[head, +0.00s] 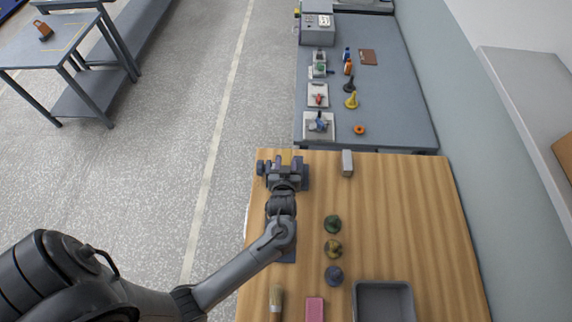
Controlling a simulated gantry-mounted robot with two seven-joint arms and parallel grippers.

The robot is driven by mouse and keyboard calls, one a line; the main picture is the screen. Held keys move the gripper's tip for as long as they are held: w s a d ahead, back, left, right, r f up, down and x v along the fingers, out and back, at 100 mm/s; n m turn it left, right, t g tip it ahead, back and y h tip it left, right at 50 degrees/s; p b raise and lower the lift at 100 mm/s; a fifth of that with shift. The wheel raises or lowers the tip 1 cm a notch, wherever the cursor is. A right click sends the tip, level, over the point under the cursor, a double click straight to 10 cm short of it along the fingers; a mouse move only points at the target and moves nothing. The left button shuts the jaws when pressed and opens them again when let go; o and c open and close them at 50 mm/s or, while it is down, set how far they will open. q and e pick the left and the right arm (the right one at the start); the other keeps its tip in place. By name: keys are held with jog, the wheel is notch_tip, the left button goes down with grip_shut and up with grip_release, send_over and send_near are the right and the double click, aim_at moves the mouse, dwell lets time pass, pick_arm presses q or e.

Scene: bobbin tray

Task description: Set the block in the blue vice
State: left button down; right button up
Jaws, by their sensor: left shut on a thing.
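A blue-grey vice (305,175) stands at the back left corner of the wooden table, with its round handle end (261,167) on the left. My left gripper (287,163) is over the vice and hides much of it. It is shut on a small block (285,159), of which only a purplish bit shows at the fingertips. Whether the block touches the vice jaws cannot be told from this view. My right gripper is not in view.
A grey upright piece (347,163) stands right of the vice. Several dark bobbin-like pieces (333,249) line the table's middle. A brush (275,300), a pink slab (314,309) and a grey tray (383,286) lie in front. A cluttered grey bench (400,100) adjoins behind. The table's right side is clear.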

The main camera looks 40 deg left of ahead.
pick_arm(q)
jog(key=shift+w+f, duration=0.1)
jog(key=shift+f, duration=0.15)
jog(key=shift+f+b, duration=1.15)
jog(key=shift+f, duration=0.6)
